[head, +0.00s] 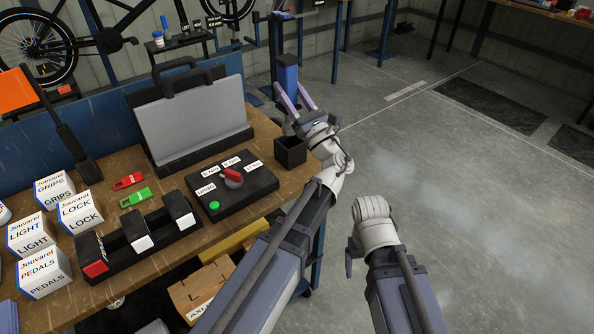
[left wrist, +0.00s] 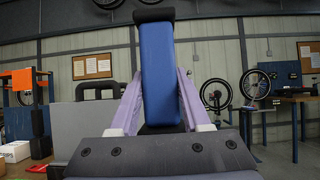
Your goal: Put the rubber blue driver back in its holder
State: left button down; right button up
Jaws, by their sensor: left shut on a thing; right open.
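My left gripper (head: 287,87) is shut on the blue driver (head: 287,74), raised beyond the bench's right end. In the left wrist view the driver (left wrist: 160,75) is a blue block-shaped body with a black end at the top, upright between the two purple fingers. A small black open-topped box (head: 290,152), which looks like the holder, stands at the bench's right edge, just below and left of my left wrist. It looks empty.
The bench (head: 128,163) carries a grey case (head: 190,120), a black control box with a red knob (head: 233,178), a black rack (head: 137,240) and several white labelled boxes (head: 80,212). Open floor (head: 470,190) lies right of the bench.

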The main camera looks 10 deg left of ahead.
aim_at(291, 123)
pick_arm(q)
jog(key=shift+d, duration=0.2)
jog(key=shift+f, duration=0.1)
notch_tip(291, 123, down, 6)
jog(key=b, duration=0.6)
jog(key=shift+f, duration=0.1)
notch_tip(291, 123, down, 4)
jog(key=b, duration=0.4)
jog(key=shift+r, duration=0.25)
jog(key=shift+f, duration=0.15)
jog(key=shift+c, duration=1.8)
grip_release()
